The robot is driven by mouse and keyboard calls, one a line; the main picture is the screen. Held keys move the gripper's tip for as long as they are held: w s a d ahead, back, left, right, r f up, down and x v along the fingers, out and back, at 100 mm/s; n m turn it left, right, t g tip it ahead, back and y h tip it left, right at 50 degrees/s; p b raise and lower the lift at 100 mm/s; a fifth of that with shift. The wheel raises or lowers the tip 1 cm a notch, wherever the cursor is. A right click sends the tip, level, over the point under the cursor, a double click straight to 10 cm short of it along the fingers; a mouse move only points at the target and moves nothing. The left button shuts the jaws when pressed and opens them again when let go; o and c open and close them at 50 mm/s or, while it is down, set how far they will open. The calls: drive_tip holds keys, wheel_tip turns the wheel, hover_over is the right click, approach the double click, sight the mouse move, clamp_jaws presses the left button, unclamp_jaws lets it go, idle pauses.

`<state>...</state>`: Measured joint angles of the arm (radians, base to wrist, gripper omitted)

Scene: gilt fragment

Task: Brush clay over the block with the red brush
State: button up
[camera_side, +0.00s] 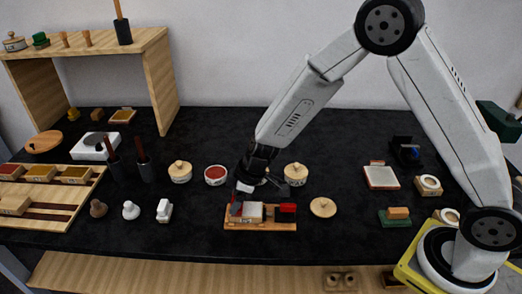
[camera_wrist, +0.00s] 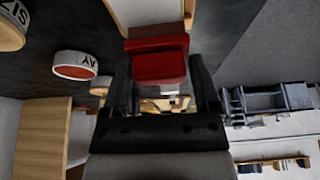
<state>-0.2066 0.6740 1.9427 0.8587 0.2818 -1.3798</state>
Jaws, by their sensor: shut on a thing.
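My gripper (camera_side: 246,188) is low over the near middle of the table, just above the left part of a wooden board (camera_side: 262,229). In the wrist view a broad red piece, which looks like part of the red brush (camera_wrist: 158,62), sits between my fingers (camera_wrist: 163,88). The brush's tip is hard to make out. A pale block (camera_side: 251,212) lies on the board below my gripper, with a red piece (camera_side: 287,209) at its right. Whether the brush touches the block cannot be told. An open clay pot (camera_side: 215,175) with red contents stands behind; it also shows in the wrist view (camera_wrist: 75,66).
A loose round lid (camera_side: 323,207) lies right of the board. Dark upright holders (camera_side: 145,165) stand left, and a white-and-red pad (camera_side: 381,177) lies right. The table in front of the board is clear.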

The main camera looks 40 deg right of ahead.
drive_tip(key=shift+s+d, duration=2.45)
drive_tip(key=shift+s, duration=0.05)
drive_tip(key=shift+w+a, duration=3.3)
drive_tip(key=shift+a, duration=0.05)
drive_tip(key=shift+w+d, duration=0.25)
drive_tip(key=shift+s+d, duration=0.1)
drive_tip(key=shift+d, duration=0.2)
drive_tip(key=shift+s+d, duration=3.15)
drive_tip(key=shift+s, duration=0.05)
drive_tip(key=shift+w+a, duration=3.25)
drive_tip(key=shift+w+a+r, duration=0.1)
drive_tip(key=shift+w+a, duration=0.05)
wheel_tip(320, 180, up, 8)
